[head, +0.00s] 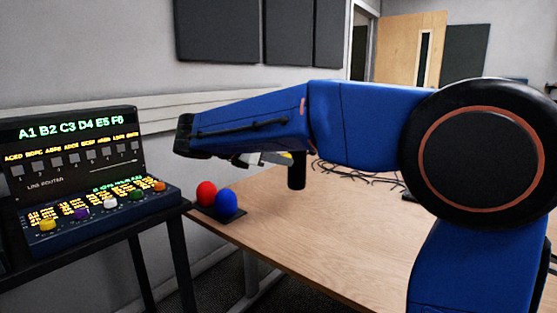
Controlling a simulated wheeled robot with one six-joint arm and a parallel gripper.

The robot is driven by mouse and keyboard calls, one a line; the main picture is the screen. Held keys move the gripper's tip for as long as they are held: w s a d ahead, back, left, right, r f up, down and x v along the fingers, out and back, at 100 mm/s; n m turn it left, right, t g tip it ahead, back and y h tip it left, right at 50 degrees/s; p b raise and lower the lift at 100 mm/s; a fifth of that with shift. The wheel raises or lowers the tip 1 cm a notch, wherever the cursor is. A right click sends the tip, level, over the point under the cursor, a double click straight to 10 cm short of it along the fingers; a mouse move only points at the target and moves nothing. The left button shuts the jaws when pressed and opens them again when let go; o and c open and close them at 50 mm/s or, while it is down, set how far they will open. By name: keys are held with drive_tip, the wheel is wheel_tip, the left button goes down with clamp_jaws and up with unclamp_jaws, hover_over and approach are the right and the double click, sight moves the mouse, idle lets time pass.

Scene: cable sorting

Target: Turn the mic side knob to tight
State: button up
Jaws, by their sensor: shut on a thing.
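My gripper (268,158) shows as a small light-grey piece below my blue forearm, over the far part of the wooden table. It is shut on a small yellow part (286,155), which appears to be the mic side knob, though the forearm hides most of it. A dark upright cylinder (297,173) stands right beside the gripper tip and looks like part of the mic. Its top is hidden behind my arm. I cannot tell the knob's turn angle or any marking.
A red ball (206,193) and a blue ball (227,202) sit on a dark pad at the table's left edge. A lit router panel (70,150) with coloured knobs stands at left. Dark cables (360,174) lie behind my arm. The table front (310,250) is clear.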

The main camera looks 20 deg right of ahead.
drive_tip(key=shift+m, duration=0.3)
drive_tip(key=shift+s+d+m+t+y, duration=0.15)
drive_tip(key=shift+m+t+y, duration=0.2)
drive_tip(key=shift+m+t, duration=0.6)
drive_tip(key=shift+s+a+m+t+y, duration=0.1)
drive_tip(key=shift+m+t+y, duration=0.25)
drive_tip(key=shift+m+t, duration=0.6)
drive_tip(key=shift+m, duration=0.3)
drive_tip(key=o, duration=1)
drive_tip(key=shift+o, duration=0.2)
drive_tip(key=v, duration=1.7)
drive_tip(key=shift+a, duration=0.25)
